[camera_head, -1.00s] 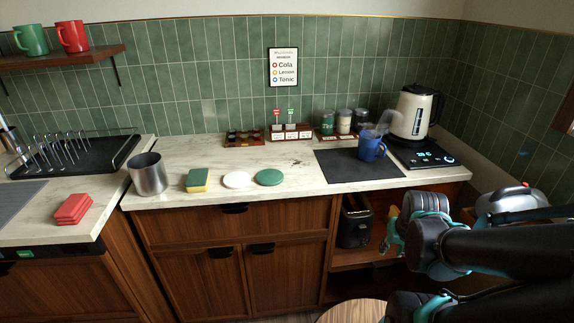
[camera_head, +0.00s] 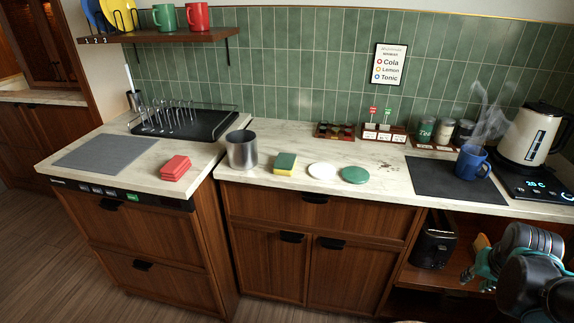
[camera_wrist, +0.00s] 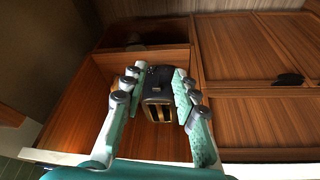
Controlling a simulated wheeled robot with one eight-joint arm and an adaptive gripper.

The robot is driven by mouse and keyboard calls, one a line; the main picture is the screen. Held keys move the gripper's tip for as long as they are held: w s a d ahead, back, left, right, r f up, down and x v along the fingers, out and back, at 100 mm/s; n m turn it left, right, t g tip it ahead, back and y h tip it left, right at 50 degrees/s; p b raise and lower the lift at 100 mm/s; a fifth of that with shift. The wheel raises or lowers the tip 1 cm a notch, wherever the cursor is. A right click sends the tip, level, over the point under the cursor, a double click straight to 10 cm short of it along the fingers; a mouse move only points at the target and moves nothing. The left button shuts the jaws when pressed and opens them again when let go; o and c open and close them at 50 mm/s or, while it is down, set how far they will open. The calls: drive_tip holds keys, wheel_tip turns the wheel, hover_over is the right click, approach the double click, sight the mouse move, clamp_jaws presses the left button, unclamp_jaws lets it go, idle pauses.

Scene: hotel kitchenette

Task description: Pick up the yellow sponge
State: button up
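The yellow sponge (camera_head: 283,170) has a green top layer and a yellow lower part. It lies on the marble counter in the head view, between a steel cup and a white disc. My gripper (camera_wrist: 158,100) is open in the wrist view, with its two fingers spread wide and nothing between them. Beyond the fingers is a black toaster in an open lower shelf. In the head view my arm is at the lower right, below the counter and far from the sponge. The sponge does not show in the wrist view.
The steel cup (camera_head: 242,149) stands left of the sponge; the white disc (camera_head: 322,171) and a green disc (camera_head: 355,175) lie right. Red sponges or cloths (camera_head: 175,168) lie on the left counter. A steaming blue mug (camera_head: 470,163) stands on a dark mat. The toaster (camera_head: 434,246) sits below.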

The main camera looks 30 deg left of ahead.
sight(285, 160)
drive_tip(key=shift+o, duration=0.4)
